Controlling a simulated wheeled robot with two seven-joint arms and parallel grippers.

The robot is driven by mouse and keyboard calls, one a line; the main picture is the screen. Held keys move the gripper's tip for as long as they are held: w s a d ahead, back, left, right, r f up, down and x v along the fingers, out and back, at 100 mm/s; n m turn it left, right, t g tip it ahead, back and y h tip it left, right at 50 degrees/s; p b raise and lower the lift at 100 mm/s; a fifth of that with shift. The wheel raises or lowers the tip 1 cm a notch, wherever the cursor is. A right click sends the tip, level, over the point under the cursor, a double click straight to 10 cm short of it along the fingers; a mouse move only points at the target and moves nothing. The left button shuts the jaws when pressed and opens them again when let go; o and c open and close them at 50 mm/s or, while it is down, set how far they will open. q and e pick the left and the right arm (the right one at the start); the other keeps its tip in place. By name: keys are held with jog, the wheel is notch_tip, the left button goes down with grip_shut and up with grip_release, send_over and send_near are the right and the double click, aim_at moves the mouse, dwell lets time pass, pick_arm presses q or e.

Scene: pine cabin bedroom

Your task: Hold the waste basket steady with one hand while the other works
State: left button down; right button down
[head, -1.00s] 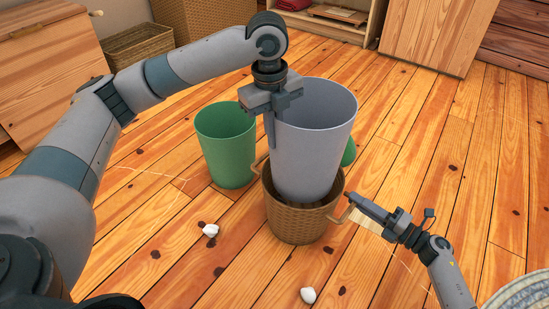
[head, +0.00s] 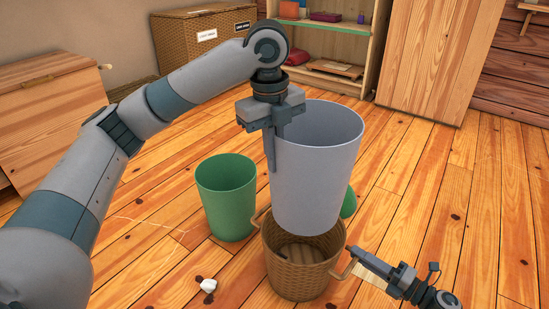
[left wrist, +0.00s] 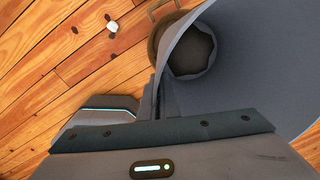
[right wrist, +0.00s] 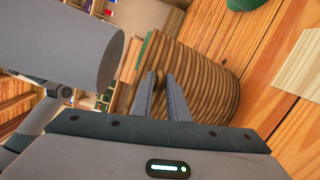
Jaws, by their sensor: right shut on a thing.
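The wicker waste basket (head: 303,280) stands upright on the floor; its open inside shows a brown bottom. My right gripper (head: 352,251) is shut on its right-hand loop handle (right wrist: 157,78), which shows between the fingers in the right wrist view (right wrist: 160,98). A grey bin (head: 315,170) hangs upright over the basket, its lower end above the basket's back rim. My left gripper (head: 270,150) is shut on the left side of the grey bin's rim. In the left wrist view the bin's wall (left wrist: 240,50) hides most of the basket.
A green bin (head: 226,200) stands left of the basket; another green thing (head: 348,203) is partly hidden behind the grey bin. A crumpled white ball (head: 208,285) lies on the floor at front left. Shelves (head: 330,45) and a labelled wicker box (head: 200,45) stand behind.

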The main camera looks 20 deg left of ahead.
jog(key=shift+s+f, duration=0.15)
jog(key=shift+f, duration=0.2)
jog(key=c, duration=1.8)
grip_release()
jog(key=shift+o, duration=0.8)
jog(key=shift+r, duration=0.15)
jog(key=shift+d, duration=0.1)
jog(key=v, duration=1.1)
jog(key=shift+d, duration=0.35)
jog(key=shift+s, duration=0.1)
